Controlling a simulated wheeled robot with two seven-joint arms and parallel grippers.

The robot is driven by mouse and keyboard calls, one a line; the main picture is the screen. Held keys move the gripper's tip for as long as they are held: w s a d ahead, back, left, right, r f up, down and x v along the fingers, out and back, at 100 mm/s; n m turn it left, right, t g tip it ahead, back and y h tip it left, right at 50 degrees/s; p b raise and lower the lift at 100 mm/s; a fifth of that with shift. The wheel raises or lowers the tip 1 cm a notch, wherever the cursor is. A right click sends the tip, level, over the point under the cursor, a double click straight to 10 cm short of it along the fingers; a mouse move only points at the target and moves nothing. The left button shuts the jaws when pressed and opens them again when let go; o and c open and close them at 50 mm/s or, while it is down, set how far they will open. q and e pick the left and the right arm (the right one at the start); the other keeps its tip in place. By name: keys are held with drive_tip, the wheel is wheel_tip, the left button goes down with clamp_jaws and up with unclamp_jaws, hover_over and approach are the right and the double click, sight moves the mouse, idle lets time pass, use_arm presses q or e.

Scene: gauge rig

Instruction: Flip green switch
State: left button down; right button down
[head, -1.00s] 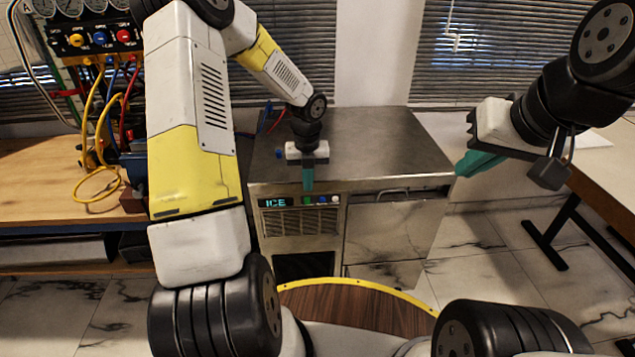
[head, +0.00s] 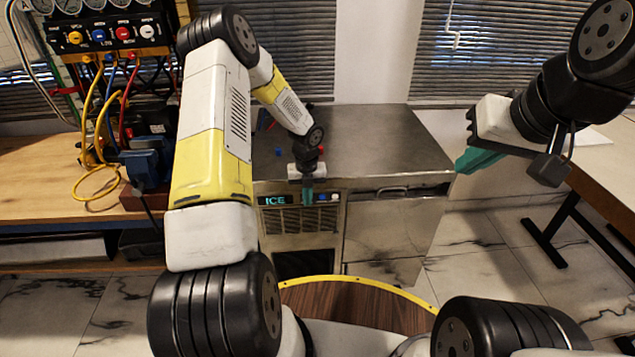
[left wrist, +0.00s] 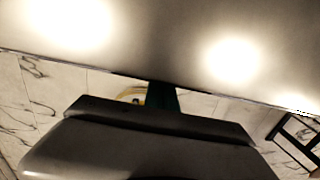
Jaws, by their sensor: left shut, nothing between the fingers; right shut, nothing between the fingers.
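The ice machine's front panel (head: 290,199) carries a lit ICE display (head: 275,200) and a row of small coloured switches, with a blue one (head: 322,197) and a white one (head: 334,198) visible. No green switch can be made out; the teal fingers cover that part of the row. My left gripper (head: 307,197) is shut and empty, pointing down in front of the panel. Whether it touches the panel cannot be told. Its teal fingers also show in the left wrist view (left wrist: 161,95), below the steel surface. My right gripper (head: 478,160) is shut and empty, off to the right.
The steel top (head: 385,140) of the ice machine is mostly clear. A wooden bench (head: 40,190) with a gauge rig, hoses and cables stands at left. A table (head: 600,170) stands at right. A round wooden surface with a yellow rim (head: 375,283) lies in front.

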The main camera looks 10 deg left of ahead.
use_arm(q)
drive_tip(key=shift+w, duration=0.1)
idle(0.3)
drive_tip(key=shift+w+a+f+t, duration=0.1)
drive_tip(key=shift+w+a+t, duration=0.1)
drive_tip(key=shift+t, duration=0.3)
drive_tip(key=shift+w+r, duration=0.15)
drive_tip(key=shift+r, duration=0.8)
drive_tip(key=shift+d, duration=0.1)
